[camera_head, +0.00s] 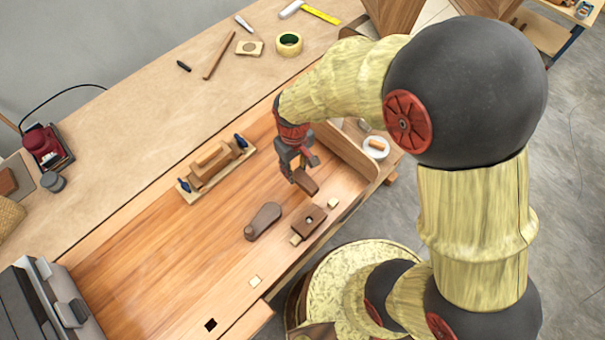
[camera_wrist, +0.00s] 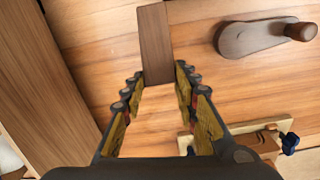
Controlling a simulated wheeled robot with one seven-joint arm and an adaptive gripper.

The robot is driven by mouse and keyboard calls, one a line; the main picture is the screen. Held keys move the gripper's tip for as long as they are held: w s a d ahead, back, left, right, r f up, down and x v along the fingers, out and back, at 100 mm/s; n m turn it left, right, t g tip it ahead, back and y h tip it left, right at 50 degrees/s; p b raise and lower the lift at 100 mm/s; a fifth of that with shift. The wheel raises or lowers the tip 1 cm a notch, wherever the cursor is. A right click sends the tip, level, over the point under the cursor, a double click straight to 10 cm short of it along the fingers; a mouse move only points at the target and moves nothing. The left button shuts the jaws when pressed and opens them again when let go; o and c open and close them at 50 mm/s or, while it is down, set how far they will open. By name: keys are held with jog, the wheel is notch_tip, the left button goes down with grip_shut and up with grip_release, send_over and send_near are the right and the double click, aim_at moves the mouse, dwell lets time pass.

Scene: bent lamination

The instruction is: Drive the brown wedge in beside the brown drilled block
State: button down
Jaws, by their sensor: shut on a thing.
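My gripper (camera_head: 298,168) is shut on the brown wedge (camera_head: 306,183), which hangs from the fingertips above the right part of the wooden bench (camera_head: 160,262). In the wrist view the wedge (camera_wrist: 153,40) is a long dark brown piece pointing away between the fingertips (camera_wrist: 160,78). The drilled block cannot be made out in the wrist view. Whether the wedge touches the bench is unclear.
A dark rounded lever with a peg (camera_head: 263,221) lies left of the drilled block; it also shows in the wrist view (camera_wrist: 250,38). Small pale blocks (camera_head: 333,203) lie nearby. A clamped wooden piece (camera_head: 212,163) stands behind. The bench's middle left is clear.

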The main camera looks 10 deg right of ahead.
jog(key=shift+w+f, duration=0.15)
jog(key=shift+f, duration=0.05)
jog(key=shift+f+b, duration=1.55)
jog(key=shift+f, duration=0.65)
jog(key=shift+f, duration=0.1)
jog(key=shift+s+d+p, duration=0.4)
jog(key=shift+s+d, duration=0.2)
jog(key=shift+s, duration=0.3)
jog(key=shift+s+d+p, duration=0.35)
jog(key=shift+s+d, duration=0.2)
jog(key=shift+s, duration=0.3)
dwell(0.5)
jog(key=shift+f, duration=0.1)
dwell(0.4)
jog(key=c, duration=1.3)
grip_release()
